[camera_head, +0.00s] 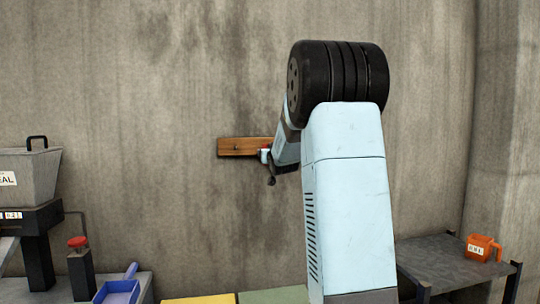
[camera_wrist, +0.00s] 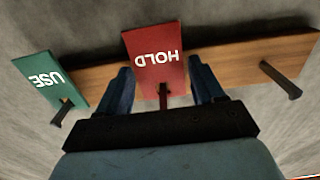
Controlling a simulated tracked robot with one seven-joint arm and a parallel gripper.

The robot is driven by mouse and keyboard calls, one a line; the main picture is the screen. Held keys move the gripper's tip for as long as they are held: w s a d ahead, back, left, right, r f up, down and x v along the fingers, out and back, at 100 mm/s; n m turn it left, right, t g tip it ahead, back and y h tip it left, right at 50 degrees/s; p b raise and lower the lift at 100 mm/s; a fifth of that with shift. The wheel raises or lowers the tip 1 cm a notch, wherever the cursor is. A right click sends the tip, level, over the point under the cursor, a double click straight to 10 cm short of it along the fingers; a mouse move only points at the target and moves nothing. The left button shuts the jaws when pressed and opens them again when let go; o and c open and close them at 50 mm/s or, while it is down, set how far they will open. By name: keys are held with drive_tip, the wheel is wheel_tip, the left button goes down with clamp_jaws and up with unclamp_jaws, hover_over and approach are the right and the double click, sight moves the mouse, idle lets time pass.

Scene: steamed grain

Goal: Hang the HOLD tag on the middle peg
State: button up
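The red HOLD tag (camera_wrist: 155,65) is at the middle peg (camera_wrist: 163,95) in the wrist view, its lettering upside down. The peg shows in front of the tag's plain end and seems to pass through it. My gripper (camera_wrist: 162,72) has one finger along each side edge of the tag. Whether the fingers press on those edges or stand just clear, I cannot tell. In the head view my arm hides most of the gripper, in front of the wooden peg board (camera_head: 236,147).
A green USE tag (camera_wrist: 45,80) hangs at the left peg (camera_wrist: 62,110) in the wrist view. The right peg (camera_wrist: 281,80) is bare. In the head view, a grey hopper (camera_head: 35,172), a blue scoop (camera_head: 118,290) and an orange cup (camera_head: 481,248) stand lower down.

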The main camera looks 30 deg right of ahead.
drive_tip(key=shift+o, duration=1.3)
drive_tip(key=v, duration=1.3)
drive_tip(key=shift+s, duration=0.4)
drive_tip(key=s+a+f+n+g+y, duration=0.1)
drive_tip(key=s+a+f+g, duration=0.3)
drive_tip(key=s+a, duration=0.3)
drive_tip(key=s+a+f+n+g+y, duration=0.1)
drive_tip(key=s+a+f+g, duration=0.3)
drive_tip(key=s, duration=1.1)
drive_tip(key=s+a+f+n+g+y, duration=0.1)
drive_tip(key=s+a+f+g+y, duration=0.2)
drive_tip(key=s+a+f, duration=0.3)
drive_tip(key=s+a, duration=0.4)
drive_tip(key=s, duration=0.1)
drive_tip(key=shift+s+g, duration=0.35)
drive_tip(key=shift+g, duration=0.05)
drive_tip(key=shift+d+f, duration=0.1)
drive_tip(key=shift+d, duration=0.05)
